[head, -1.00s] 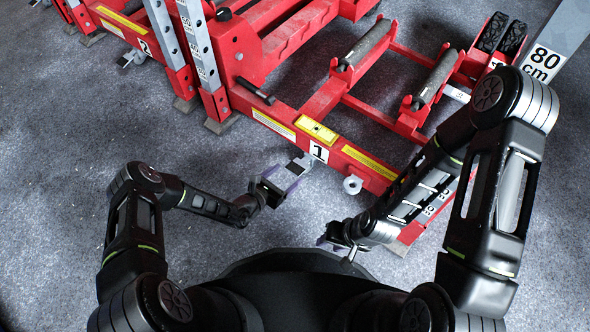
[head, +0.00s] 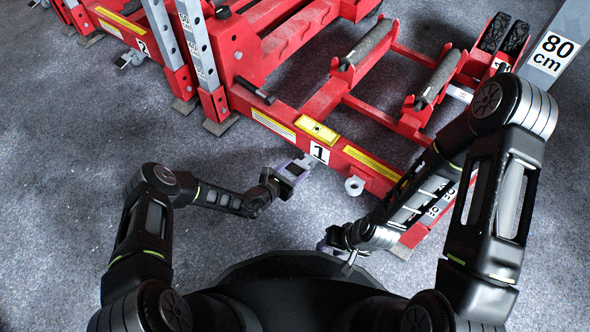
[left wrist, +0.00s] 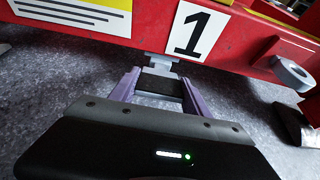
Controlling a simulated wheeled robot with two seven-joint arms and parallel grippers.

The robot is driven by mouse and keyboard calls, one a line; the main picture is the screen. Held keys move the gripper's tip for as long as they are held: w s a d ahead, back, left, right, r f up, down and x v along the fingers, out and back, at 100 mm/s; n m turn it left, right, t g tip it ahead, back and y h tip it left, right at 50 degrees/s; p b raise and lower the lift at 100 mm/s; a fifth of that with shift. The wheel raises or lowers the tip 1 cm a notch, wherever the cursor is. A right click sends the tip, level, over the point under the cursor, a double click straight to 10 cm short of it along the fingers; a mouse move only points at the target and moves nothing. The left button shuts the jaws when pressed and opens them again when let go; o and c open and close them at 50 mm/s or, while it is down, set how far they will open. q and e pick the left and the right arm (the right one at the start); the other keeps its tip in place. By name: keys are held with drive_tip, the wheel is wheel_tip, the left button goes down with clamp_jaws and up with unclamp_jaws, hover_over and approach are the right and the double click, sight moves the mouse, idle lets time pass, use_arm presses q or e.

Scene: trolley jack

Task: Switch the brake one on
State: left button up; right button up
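The brake one pedal, a small grey lever with a dark pad, sticks out below the label "1" (head: 319,152) on the red jack frame. In the left wrist view the pedal (left wrist: 160,84) lies between the two purple fingers of my left gripper (left wrist: 158,92). The fingers are apart, one on each side of the pad; I cannot tell whether they touch it. In the head view my left gripper (head: 293,170) covers most of the pedal. My right gripper (head: 335,246) hangs low near my base, away from the pedal; its fingers are partly hidden.
The red jack frame (head: 378,168) fills the upper middle and right. A grey ring (head: 354,186) juts from its front edge right of the label. Another pedal (head: 131,60) is by label "2" at upper left. Bare floor (head: 70,180) is free at left.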

use_arm(q)
clamp_jaws()
idle(0.4)
drive_tip(key=shift+s+a+f, duration=0.1)
drive_tip(key=shift+s+f, duration=0.1)
drive_tip(key=shift+f, duration=0.25)
idle(0.4)
drive_tip(key=shift+s+a+f+b, duration=0.15)
drive_tip(key=shift+f+b, duration=0.15)
drive_tip(key=shift+f, duration=0.55)
drive_tip(key=shift+f+b, duration=0.35)
drive_tip(key=shift+f, duration=0.8)
idle(0.4)
drive_tip(key=shift+o, duration=0.9)
unclamp_jaws()
drive_tip(key=o, duration=0.3)
drive_tip(key=shift+w+r, duration=0.2)
